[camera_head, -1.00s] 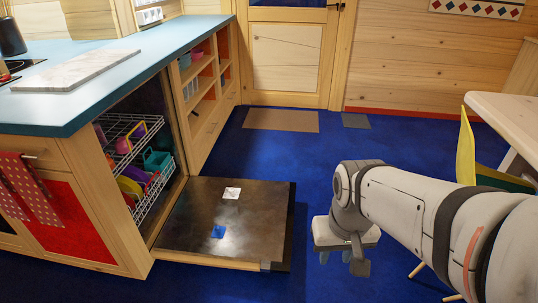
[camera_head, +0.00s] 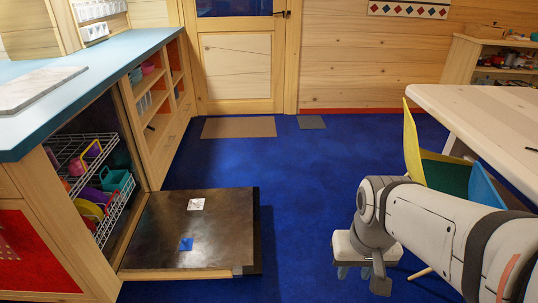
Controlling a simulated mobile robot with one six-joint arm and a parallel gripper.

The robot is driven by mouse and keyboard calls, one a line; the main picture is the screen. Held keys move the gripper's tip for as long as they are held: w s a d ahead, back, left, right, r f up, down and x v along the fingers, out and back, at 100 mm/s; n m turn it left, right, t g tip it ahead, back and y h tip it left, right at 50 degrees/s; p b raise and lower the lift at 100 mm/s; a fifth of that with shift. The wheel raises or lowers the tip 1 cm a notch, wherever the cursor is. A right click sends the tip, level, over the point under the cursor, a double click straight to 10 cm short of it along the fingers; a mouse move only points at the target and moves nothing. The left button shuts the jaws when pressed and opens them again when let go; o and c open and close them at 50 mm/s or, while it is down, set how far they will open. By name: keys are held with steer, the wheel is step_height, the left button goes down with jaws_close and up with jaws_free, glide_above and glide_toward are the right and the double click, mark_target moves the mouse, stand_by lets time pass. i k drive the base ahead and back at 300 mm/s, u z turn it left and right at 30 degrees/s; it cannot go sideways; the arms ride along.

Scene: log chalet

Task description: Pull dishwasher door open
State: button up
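The dishwasher door (camera_head: 165,236) is folded down flat, low over the blue floor, its dark inner face up. A white patch and a blue patch show on it. The open dishwasher holds wire racks (camera_head: 112,213) with colourful cups and plates. My gripper (camera_head: 362,276) is to the right of the door, apart from it, over the blue floor, pointing down. Its fingers are partly hidden below the wrist, and the gap between them is unclear. Nothing shows held in it.
A blue-topped counter (camera_head: 110,72) runs along the left, with open shelves (camera_head: 165,95) beyond the dishwasher. A pale table (camera_head: 480,115) with a yellow chair (camera_head: 412,145) stands at right. Blue floor (camera_head: 290,180) is clear between, up to the wooden door (camera_head: 240,65).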

mark_target(224, 224)
steer(key=z, duration=0.2)
steer(key=i, duration=5.1)
steer(key=u, duration=3.85)
steer(key=i, duration=0.3)
steer(key=z, duration=0.4)
